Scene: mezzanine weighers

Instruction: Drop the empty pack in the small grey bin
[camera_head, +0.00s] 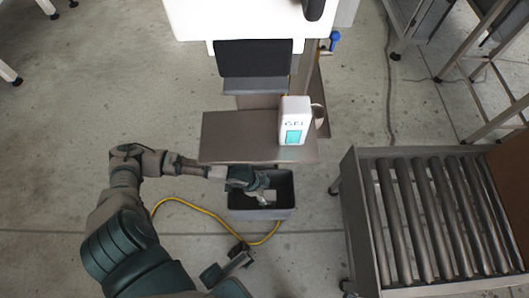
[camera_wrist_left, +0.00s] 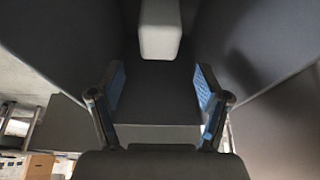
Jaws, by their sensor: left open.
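The small grey bin (camera_head: 284,213) stands on the floor at the front of a brown shelf, in the middle of the head view. My left gripper (camera_head: 264,197) reaches down into its mouth. In the left wrist view its two blue-padded fingers (camera_wrist_left: 160,92) are spread with nothing between them. A pale, plain block (camera_wrist_left: 160,30), which looks like the empty pack, shows beyond the fingertips between dark walls that look like the bin's. It is apart from the fingers. What looks like my right gripper (camera_head: 228,264) is at the bottom edge; its jaws are unclear.
A white box marked GEL (camera_head: 295,122) stands on the brown shelf (camera_head: 240,138) just behind the bin. A roller conveyor (camera_head: 420,215) is to the right. A yellow cable (camera_head: 190,205) curves over the floor in front of the bin. Open floor lies left.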

